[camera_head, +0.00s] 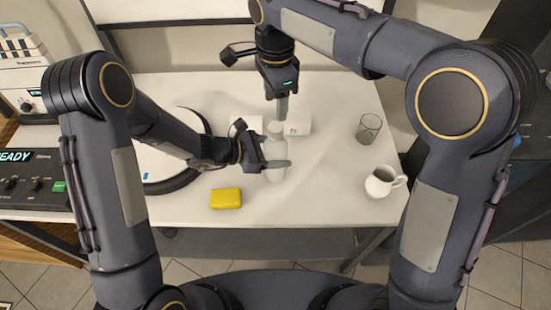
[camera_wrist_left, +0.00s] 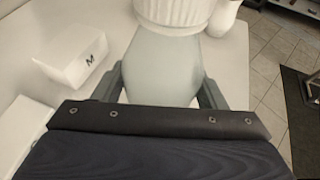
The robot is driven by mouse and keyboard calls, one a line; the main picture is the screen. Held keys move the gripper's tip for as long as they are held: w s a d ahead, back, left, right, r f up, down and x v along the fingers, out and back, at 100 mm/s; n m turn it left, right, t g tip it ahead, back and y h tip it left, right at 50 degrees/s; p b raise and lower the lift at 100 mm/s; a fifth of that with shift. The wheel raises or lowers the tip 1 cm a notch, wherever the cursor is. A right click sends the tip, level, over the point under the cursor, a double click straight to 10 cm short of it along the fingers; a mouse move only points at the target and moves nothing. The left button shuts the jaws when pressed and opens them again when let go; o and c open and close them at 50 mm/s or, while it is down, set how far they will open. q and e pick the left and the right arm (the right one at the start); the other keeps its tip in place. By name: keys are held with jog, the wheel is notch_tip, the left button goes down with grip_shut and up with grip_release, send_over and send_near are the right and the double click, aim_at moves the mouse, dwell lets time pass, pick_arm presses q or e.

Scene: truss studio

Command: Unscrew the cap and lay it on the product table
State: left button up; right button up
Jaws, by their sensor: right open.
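A pale grey-green bottle (camera_head: 275,175) stands upright on the white product table (camera_head: 325,205). It also shows in the left wrist view (camera_wrist_left: 160,68), with its wide white ribbed cap (camera_wrist_left: 175,12) on top. My left gripper (camera_head: 278,164) reaches in from the left, with one finger on each side of the bottle body, and is shut on it. My right gripper (camera_head: 282,105) points down from above, open, close over the bottle's top. The cap's upper part and its gap to the right fingers are hard to make out in the head view.
A yellow sponge-like block (camera_head: 226,198) lies front left. A white box marked M (camera_wrist_left: 75,58) stands behind the bottle. A glass (camera_head: 369,127) and a white mug (camera_head: 383,181) stand at the right. The table between bottle and mug is clear.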

aim_at(275, 126)
pick_arm(q)
jog(key=c, duration=1.2)
grip_shut()
pick_arm(e)
jog(key=shift+f, duration=0.1)
jog(key=m, duration=0.3)
jog(key=shift+s+f+m, duration=0.15)
jog(key=shift+f+m, duration=0.15)
jog(key=shift+f, duration=0.05)
jog(key=m, duration=0.2)
jog(key=shift+a+f+m, duration=0.1)
jog(key=shift+m, duration=0.2)
jog(key=m, duration=0.4)
jog(key=shift+r, duration=0.2)
jog(key=m, duration=0.2)
jog(key=shift+r+m, duration=0.25)
jog(key=shift+m, duration=0.05)
jog(key=shift+f+m, duration=0.1)
jog(key=shift+m, duration=0.2)
notch_tip(275, 126, down, 8)
jog(key=shift+r, duration=0.2)
